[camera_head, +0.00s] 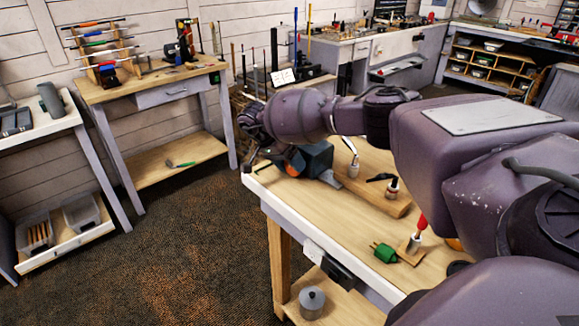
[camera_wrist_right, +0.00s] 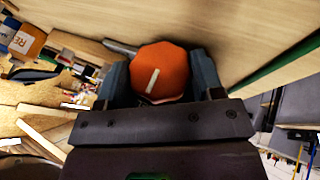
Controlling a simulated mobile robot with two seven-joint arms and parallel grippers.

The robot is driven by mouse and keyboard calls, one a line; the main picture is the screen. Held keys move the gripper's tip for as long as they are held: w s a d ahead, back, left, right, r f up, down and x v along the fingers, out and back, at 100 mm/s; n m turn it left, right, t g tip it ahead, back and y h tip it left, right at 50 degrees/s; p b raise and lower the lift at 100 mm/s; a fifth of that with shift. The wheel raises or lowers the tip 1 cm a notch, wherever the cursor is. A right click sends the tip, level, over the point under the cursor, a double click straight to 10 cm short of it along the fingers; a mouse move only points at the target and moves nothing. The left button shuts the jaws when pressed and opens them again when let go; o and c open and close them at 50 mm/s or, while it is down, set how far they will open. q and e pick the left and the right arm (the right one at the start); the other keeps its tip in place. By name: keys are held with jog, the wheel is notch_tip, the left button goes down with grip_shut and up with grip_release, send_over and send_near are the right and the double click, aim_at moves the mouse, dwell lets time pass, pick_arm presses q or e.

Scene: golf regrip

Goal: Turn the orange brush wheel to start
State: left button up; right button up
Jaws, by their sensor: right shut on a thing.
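The orange brush wheel (camera_wrist_right: 160,72), a faceted knob with a white line, sits between the two fingers of my right gripper (camera_wrist_right: 160,80) in the right wrist view. The fingers press on its left and right sides, and the white line tilts slightly to the right. In the head view the orange wheel (camera_head: 294,166) shows only in part, on the dark blue-grey machine (camera_head: 316,158) at the bench's far left end. My right arm reaches over the bench to it, and the fingers are mostly hidden there. My left gripper is not in view.
The wooden bench (camera_head: 320,222) carries a green plugged object (camera_head: 384,253), a red-handled brush (camera_head: 419,231) and a wooden board with small bottles. Another workbench (camera_head: 150,82) stands at the back left. Carpeted floor (camera_head: 150,265) lies open on the left.

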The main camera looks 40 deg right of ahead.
dwell(0.3)
jog(key=o, duration=0.9)
